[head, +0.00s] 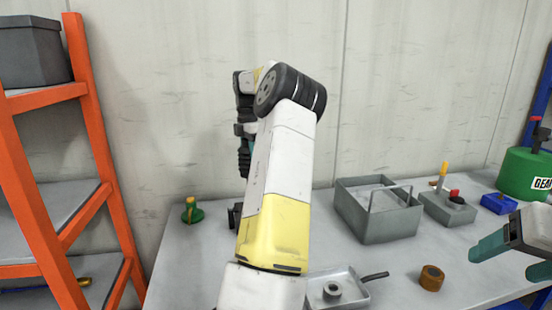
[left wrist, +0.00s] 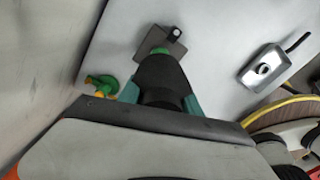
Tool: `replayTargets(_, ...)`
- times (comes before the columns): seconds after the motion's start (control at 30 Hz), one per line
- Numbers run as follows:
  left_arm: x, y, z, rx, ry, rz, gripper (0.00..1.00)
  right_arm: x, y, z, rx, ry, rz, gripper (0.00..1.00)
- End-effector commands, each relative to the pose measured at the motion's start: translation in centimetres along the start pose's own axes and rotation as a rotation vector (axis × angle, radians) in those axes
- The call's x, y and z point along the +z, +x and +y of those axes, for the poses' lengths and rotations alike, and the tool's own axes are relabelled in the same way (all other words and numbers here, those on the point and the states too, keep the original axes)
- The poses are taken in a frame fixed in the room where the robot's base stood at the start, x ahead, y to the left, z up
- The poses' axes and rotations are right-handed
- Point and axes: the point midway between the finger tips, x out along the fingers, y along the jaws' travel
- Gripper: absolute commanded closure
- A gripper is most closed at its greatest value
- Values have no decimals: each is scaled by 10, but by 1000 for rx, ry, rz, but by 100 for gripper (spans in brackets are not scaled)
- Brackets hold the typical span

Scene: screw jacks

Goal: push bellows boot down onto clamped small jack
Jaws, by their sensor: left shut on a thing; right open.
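My left gripper (head: 247,146) is shut on the black bellows boot (head: 244,162), which hangs above the table's left part. In the left wrist view the boot (left wrist: 163,78) sits between the teal fingers of the left gripper (left wrist: 163,98). Just past the boot, a bit of green (left wrist: 161,50) shows over a grey plate (left wrist: 150,42) with a dark knob; it may be the clamped small jack, mostly hidden by the boot. In the head view a dark clamp part (head: 235,214) shows beside my left arm, which hides the rest. My right gripper (head: 480,250) is open and empty at the right.
A green and yellow jack (head: 192,213) stands left of the clamp. A grey tray (head: 352,292) with a ring, an orange-brown ring (head: 431,278), a grey box (head: 378,228), a block with a red knob (head: 447,212), a blue bin (head: 498,204) and a green can (head: 524,176) stand to the right.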

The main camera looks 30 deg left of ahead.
Motion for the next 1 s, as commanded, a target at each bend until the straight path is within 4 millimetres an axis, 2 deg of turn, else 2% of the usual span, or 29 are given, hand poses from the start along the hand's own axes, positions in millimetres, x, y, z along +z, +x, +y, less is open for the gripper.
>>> replayTargets(0.27, 0, 3, 0, -1, 0, 0, 100, 0, 0, 0, 0, 0, 0, 30)
replayTargets(1.0, 0, 25, 0, 0, 0, 1, 100, 0, 0, 0, 0, 0, 0, 30)
